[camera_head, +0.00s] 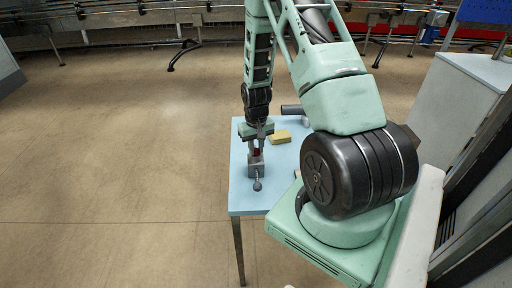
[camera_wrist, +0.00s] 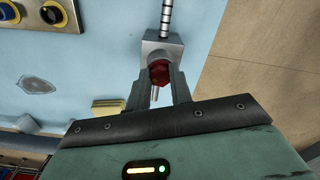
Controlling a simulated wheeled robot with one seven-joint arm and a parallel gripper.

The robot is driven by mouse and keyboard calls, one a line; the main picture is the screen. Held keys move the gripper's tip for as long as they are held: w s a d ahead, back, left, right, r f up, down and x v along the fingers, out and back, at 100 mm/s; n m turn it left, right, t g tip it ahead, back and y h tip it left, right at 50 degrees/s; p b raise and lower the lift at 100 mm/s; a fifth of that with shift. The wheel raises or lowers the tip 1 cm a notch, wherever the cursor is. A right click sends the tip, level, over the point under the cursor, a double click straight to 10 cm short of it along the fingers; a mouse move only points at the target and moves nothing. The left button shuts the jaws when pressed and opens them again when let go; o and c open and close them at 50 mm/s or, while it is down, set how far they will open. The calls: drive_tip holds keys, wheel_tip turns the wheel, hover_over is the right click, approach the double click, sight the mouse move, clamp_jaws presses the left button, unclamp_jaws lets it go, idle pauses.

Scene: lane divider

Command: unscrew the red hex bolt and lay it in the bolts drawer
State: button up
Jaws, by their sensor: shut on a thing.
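The red hex bolt (camera_wrist: 159,73) is between my gripper's fingers (camera_wrist: 160,88) in the wrist view, and the gripper is shut on it. In the head view a small bit of the red bolt (camera_head: 257,151) shows below my gripper (camera_head: 257,146). The bolt is at a grey metal block (camera_wrist: 163,46) on the light blue table, which also shows in the head view (camera_head: 256,168). How far the bolt sits in the block cannot be told. I cannot make out the bolts drawer in either view.
A ribbed rod (camera_wrist: 166,16) extends from the block. Open floor lies left of the table.

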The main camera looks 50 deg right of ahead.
drive_tip(key=shift+s, duration=0.1)
drive_tip(key=shift+n, duration=0.8)
drive_tip(key=shift+d+n+p, duration=0.1)
drive_tip(key=shift+n+p, duration=0.3)
drive_tip(key=shift+n, duration=1.4)
drive_tip(key=shift+n+p, duration=0.6)
drive_tip(key=shift+n, duration=1.1)
drive_tip(key=o, duration=0.5)
